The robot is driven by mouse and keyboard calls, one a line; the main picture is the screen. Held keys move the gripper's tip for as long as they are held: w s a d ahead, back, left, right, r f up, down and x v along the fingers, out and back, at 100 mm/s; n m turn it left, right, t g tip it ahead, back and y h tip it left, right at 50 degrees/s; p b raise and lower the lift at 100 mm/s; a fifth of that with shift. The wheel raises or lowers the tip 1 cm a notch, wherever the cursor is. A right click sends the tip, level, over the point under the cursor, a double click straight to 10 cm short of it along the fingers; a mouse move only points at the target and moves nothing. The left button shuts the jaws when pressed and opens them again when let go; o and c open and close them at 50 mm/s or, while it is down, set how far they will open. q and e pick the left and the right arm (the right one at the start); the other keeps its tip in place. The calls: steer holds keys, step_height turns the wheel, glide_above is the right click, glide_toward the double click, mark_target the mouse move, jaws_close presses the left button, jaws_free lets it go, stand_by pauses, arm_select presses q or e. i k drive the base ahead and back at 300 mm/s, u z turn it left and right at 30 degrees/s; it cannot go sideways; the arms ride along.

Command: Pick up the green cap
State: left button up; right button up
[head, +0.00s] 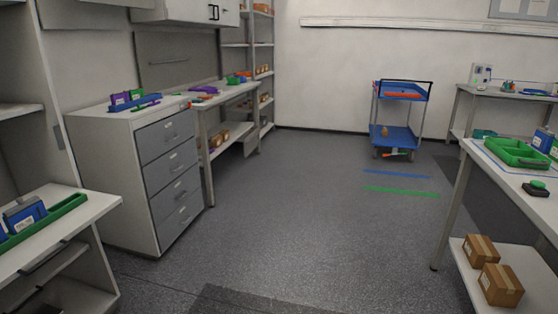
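I cannot make out for certain which green thing is the green cap. A small dark item with a green part (536,188) lies on the right table, in front of a green tray. Small green pieces (238,80) sit on the far end of the left bench. Another green piece (136,94) stands in a blue holder on the drawer cabinet. All are too small to tell their shape. Neither of my grippers shows in the head view.
The right table (512,178) carries the green tray (516,153); cardboard boxes (500,286) sit on its lower shelf. A grey drawer cabinet (125,150) and shelves line the left. A blue cart (400,93) stands at the back. The middle floor (285,210) is clear.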

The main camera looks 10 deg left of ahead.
mark_target(138, 107)
steer(key=i, duration=1.65)
steer(key=u, duration=2.65)
steer(key=i, duration=0.75)
steer(key=z, duration=2.55)
steer(key=i, duration=2.05)
